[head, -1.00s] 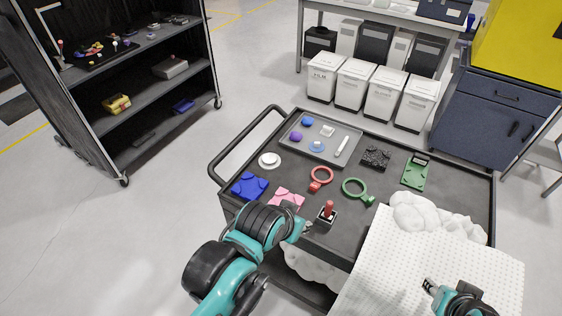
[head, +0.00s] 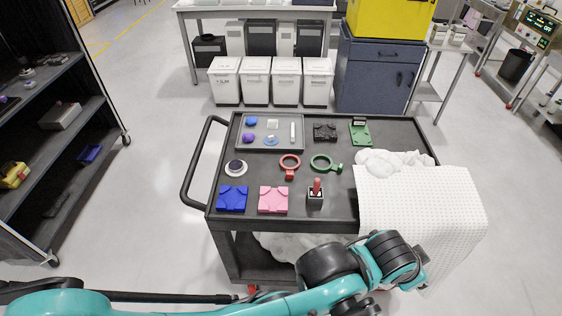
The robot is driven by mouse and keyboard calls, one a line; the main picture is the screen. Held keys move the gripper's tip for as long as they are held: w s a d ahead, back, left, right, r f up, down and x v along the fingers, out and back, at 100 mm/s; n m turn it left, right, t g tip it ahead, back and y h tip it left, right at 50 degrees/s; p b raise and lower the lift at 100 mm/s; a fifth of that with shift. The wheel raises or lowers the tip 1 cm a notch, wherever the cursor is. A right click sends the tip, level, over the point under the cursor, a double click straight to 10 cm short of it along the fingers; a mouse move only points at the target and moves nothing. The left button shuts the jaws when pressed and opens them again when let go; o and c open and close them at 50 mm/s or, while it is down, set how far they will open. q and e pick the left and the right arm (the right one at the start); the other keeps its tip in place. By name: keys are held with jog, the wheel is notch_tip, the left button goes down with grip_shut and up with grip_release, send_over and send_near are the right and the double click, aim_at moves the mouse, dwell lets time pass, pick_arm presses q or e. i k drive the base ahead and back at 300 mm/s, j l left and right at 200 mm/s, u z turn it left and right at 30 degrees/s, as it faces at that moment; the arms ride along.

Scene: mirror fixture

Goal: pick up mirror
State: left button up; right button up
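The thing that looks like the mirror is a small round disc (head: 235,167) with a pale rim and a dark centre. It lies at the left side of the black cart top (head: 337,209), near the handle. A teal and black arm of mine crosses the bottom of the head view, in front of the cart and well away from the disc. No fingers of my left gripper can be made out. My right gripper is out of the picture.
Near the disc are a blue block (head: 232,198), a pink block (head: 273,200), a red ring (head: 289,162) and a grey tray (head: 262,146). A green ring (head: 326,163) and a red-handled switch (head: 316,192) lie farther right. White cloth (head: 425,205) drapes the right end. A handle (head: 189,165) rises at left.

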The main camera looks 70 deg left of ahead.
aim_at(235, 166)
jog(key=k+j+z, duration=0.2)
jog(key=k+z, duration=0.95)
jog(key=k+j+u, duration=0.2)
jog(key=k+j, duration=0.55)
jog(key=k+j+u, duration=0.25)
jog(key=j, duration=0.5)
jog(key=j+u, duration=0.25)
jog(key=j, duration=0.5)
